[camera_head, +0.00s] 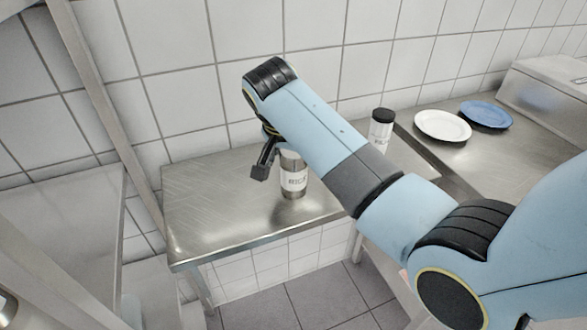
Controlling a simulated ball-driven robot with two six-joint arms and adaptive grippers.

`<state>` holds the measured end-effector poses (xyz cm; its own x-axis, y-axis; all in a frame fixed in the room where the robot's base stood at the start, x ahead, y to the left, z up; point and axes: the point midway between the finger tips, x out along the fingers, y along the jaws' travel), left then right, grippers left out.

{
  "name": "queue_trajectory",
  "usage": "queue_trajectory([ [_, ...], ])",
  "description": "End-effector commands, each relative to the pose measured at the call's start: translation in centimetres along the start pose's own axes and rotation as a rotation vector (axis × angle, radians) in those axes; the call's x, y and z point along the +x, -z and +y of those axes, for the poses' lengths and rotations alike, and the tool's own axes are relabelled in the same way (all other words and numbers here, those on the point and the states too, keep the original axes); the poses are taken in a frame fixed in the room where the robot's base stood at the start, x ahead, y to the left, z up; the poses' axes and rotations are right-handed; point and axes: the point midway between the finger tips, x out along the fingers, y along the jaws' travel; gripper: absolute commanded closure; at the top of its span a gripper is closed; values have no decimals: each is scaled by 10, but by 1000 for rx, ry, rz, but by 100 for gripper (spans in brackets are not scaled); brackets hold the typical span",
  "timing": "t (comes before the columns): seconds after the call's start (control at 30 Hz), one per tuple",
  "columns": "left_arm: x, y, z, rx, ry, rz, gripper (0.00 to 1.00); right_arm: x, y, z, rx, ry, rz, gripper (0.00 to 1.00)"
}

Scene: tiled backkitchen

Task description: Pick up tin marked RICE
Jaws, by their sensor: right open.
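The tin marked RICE (293,183) stands upright on the steel table. It is a metal cylinder with a white label; its top is partly hidden behind my right arm. My right gripper (262,170) shows at the left end of my right arm, just left of the tin and near its upper part. It is open, with a dark finger pointing down; its other finger is hidden. I cannot tell whether it touches the tin. My left gripper is not in view.
The steel table (205,205) is bare left of the tin. A black-lidded container (381,128) stands behind my arm. A white plate (442,125) and a blue plate (486,114) lie on the right counter, near a metal box (548,85). A tiled wall closes the back.

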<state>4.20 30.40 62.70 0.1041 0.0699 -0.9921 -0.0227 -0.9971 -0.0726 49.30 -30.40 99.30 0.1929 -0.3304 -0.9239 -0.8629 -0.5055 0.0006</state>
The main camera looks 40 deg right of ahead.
Motion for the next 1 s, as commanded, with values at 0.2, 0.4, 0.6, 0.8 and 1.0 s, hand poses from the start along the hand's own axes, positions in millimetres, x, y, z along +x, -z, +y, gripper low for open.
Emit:
queue_trajectory([
  [0.2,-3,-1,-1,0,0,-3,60,25,1,0,-1,-1,0,17],
  [0.4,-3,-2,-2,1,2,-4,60,26,1,-1,0,1,0,17],
  [0.6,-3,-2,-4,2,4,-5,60,26,1,-1,0,1,0,38],
  [0.8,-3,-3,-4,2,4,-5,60,26,1,-1,-1,1,0,64],
  [1.0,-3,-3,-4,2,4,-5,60,26,1,-1,-1,1,0,90],
])
